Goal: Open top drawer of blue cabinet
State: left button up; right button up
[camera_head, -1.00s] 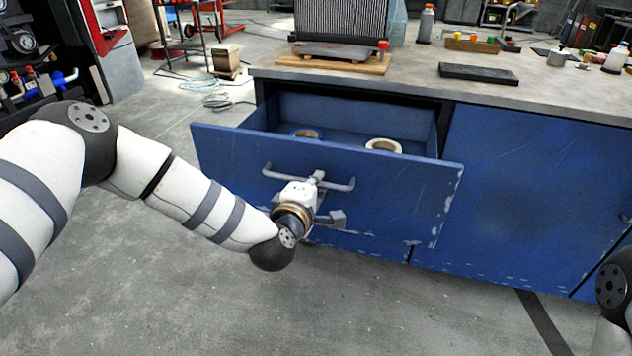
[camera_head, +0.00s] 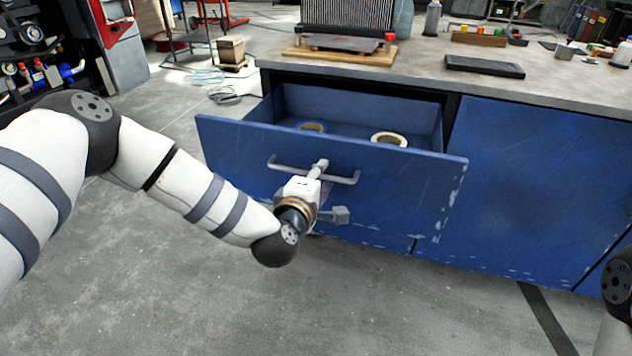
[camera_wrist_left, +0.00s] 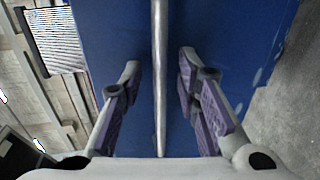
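The blue cabinet (camera_head: 530,190) stands under a grey worktop. Its top drawer (camera_head: 410,195) is pulled well out, and its inside shows. The drawer's grey bar handle (camera_head: 286,166) runs across its front; in the left wrist view the handle (camera_wrist_left: 160,95) runs up the middle. My left gripper (camera_head: 318,172) is at the handle. In the left wrist view its fingers (camera_wrist_left: 159,64) stand apart on either side of the bar, with blue gaps between. My right gripper is out of view; only part of my right arm shows at the right edge.
The worktop (camera_head: 425,62) holds a dark flat block (camera_head: 484,67) and small items. Grey floor (camera_head: 200,300) in front of the cabinet is clear.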

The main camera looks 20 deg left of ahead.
pick_arm(q)
jog(key=v, duration=1.1)
jog(key=shift+s, duration=0.15)
jog(key=s+d+f+m+g+h+p, duration=0.1)
jog(key=s+d+f+m+g+h, duration=0.2)
jog(key=s+f+m+g, duration=1.15)
jog(key=s+a+f+m+g+y, duration=0.1)
jog(key=s+a+f, duration=0.1)
jog(key=s, duration=0.7)
jog(key=s+a+f+g+y, duration=0.1)
jog(key=s+a, duration=0.3)
jog(key=s, duration=0.5)
jog(key=s+a+f+m+g+y+p, duration=0.1)
jog(key=s+a, duration=0.3)
jog(key=s, duration=0.5)
jog(key=shift+s+f+m+y, duration=0.25)
jog(key=shift+f+m+y, duration=0.1)
jog(key=shift+f, duration=0.5)
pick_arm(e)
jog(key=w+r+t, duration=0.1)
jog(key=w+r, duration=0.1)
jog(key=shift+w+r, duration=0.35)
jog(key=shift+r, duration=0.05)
pick_arm(q)
jog(key=shift+w+g, duration=0.1)
jog(key=shift+g, duration=0.15)
